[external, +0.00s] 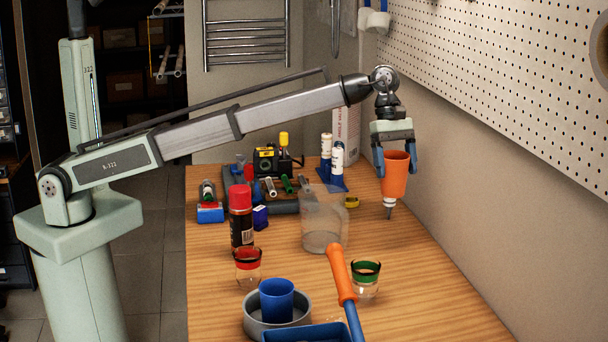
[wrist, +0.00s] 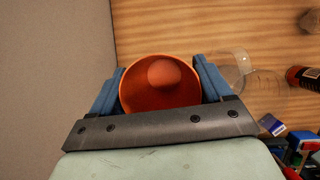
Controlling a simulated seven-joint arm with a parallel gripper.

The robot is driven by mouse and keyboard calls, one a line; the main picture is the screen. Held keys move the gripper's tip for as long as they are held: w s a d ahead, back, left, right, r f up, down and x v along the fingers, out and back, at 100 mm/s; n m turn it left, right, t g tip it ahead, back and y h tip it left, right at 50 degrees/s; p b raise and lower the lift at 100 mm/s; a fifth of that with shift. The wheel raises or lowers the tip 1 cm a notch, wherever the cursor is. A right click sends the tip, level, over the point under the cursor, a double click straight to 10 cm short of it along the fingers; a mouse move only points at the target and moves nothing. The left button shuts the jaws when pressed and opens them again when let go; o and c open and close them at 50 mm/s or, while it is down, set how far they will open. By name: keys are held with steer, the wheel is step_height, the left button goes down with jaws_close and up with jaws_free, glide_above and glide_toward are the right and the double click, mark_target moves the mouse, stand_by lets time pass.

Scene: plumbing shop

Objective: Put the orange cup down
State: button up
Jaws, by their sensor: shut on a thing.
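The orange cup (external: 397,178) is in my gripper (external: 395,158), upright, at the right side of the wooden table near the wall. The two blue fingers are shut on it from opposite sides. In the wrist view the cup (wrist: 133,92) shows from above between the fingers of my gripper (wrist: 160,78), with a rounded orange-brown thing (wrist: 167,73) inside it. A small grey pointed piece (external: 389,208) shows just below the cup; I cannot tell what it is. The cup looks raised above the table, but the gap is hard to judge.
Bare table (external: 440,270) lies in front of the cup. To its left stand a clear jug (external: 322,220), a red-capped can (external: 241,215), and jars with green (external: 365,285) and red (external: 248,268) rims. A blue cup (external: 276,300) sits in a grey dish. The wall (external: 470,190) is close on the right.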

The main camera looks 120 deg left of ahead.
steer(key=s+a+n+t+y, duration=0.1)
steer(key=s+a+n, duration=0.3)
steer(key=s+a, duration=2.15)
steer(key=s+a+n+y, duration=0.15)
steer(key=s+a, duration=0.45)
steer(key=s, duration=0.7)
steer(key=s+a+n, duration=0.2)
steer(key=s+a, duration=0.3)
steer(key=s, duration=0.7)
steer(key=shift+s+a+f, duration=0.1)
steer(key=shift+s+f, duration=0.1)
steer(key=shift+f, duration=3.6)
steer(key=shift+s+a+f, duration=0.1)
steer(key=shift+s+f, duration=0.05)
steer(key=shift+f, duration=3.6)
steer(key=shift+f, duration=0.2)
steer(key=o, duration=1)
steer(key=shift+c, duration=0.2)
steer(key=shift+r, duration=0.1)
